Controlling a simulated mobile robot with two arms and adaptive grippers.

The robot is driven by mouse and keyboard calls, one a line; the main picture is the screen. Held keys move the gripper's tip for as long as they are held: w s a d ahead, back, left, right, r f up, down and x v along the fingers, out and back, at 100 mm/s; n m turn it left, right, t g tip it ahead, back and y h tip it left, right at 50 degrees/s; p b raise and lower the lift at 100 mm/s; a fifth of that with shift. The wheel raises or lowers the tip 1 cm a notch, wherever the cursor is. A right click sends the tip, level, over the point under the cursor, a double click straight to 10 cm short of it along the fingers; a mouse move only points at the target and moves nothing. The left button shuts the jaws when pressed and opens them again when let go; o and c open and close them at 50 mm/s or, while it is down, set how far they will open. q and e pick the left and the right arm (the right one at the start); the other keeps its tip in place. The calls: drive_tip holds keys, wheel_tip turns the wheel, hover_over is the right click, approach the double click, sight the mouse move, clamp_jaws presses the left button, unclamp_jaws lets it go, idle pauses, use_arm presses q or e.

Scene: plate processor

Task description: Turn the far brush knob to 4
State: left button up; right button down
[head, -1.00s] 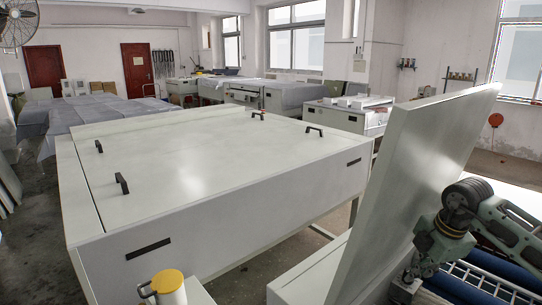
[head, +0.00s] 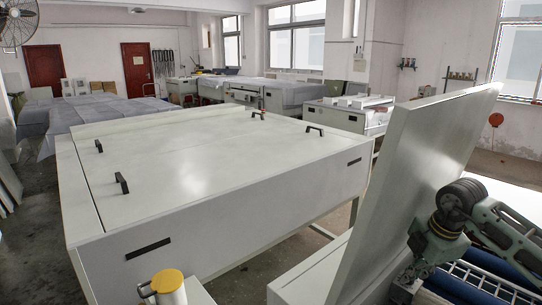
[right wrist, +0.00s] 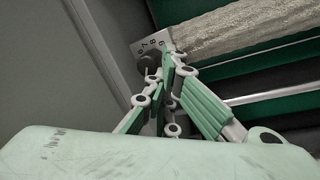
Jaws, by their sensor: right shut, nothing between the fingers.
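In the right wrist view, a dark brush knob (right wrist: 147,60) sits on a light metal dial plate (right wrist: 160,42) with small dark figures, too small to read surely. The plate is at the end of a beige bristled brush roller (right wrist: 250,25). My right gripper (right wrist: 164,78) is shut and empty, its green-padded fingers pointing at the knob. The fingertips overlap the knob's lower right in the picture; I cannot tell whether they touch. The knob's setting is unclear. In the head view, my right arm reaches into the open processor (head: 510,285), whose knobs are hidden. My left gripper is out of view.
The raised white lid (head: 415,185) stands just left of my right arm. Blue rollers (head: 430,298) lie below the arm. A grey wall (right wrist: 65,70) runs left of the knob. A large white cabinet (head: 220,165) and a yellow-topped vessel (head: 168,284) stand further left.

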drive_tip(key=shift+s, duration=0.2)
drive_tip(key=shift+s, duration=0.15)
wheel_tip(320, 180, up, 6)
drive_tip(key=p, duration=0.4)
drive_tip(key=shift+s+r, duration=0.1)
drive_tip(key=shift+r, duration=0.1)
